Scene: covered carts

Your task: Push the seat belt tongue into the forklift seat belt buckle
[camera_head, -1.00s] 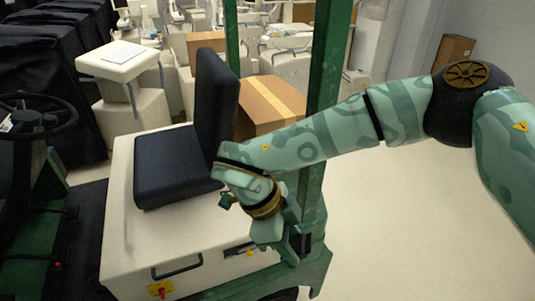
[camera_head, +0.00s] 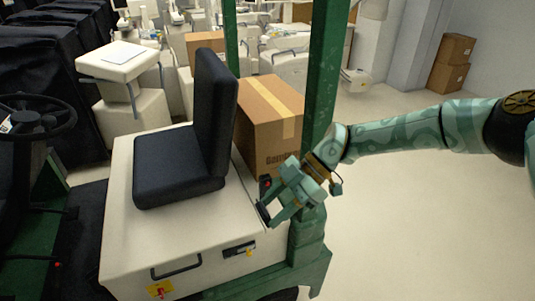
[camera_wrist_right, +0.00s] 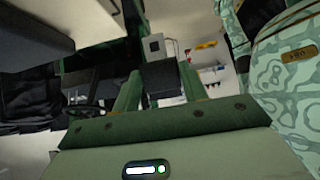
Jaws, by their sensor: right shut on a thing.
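The seat belt tongue shows in the right wrist view as a pale metal plate with a small slot (camera_wrist_right: 153,43) on a black body (camera_wrist_right: 163,80). My right gripper (camera_wrist_right: 160,92) is shut on that black body, one green finger on each side. In the head view my right gripper (camera_head: 267,205) is beside the forklift seat (camera_head: 180,160), above the right edge of the pale seat base. A small dark piece with a red spot (camera_head: 266,183) beside the fingers looks like the buckle, but I cannot be sure. The tongue looks apart from it. My left gripper is out of view.
The pale seat base (camera_head: 215,225) has a handle and latch on its front. A green post (camera_head: 325,80) stands right behind my gripper. A cardboard box (camera_head: 265,110) is behind the seat. A steering wheel (camera_head: 38,118) is at left. The floor at right is free.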

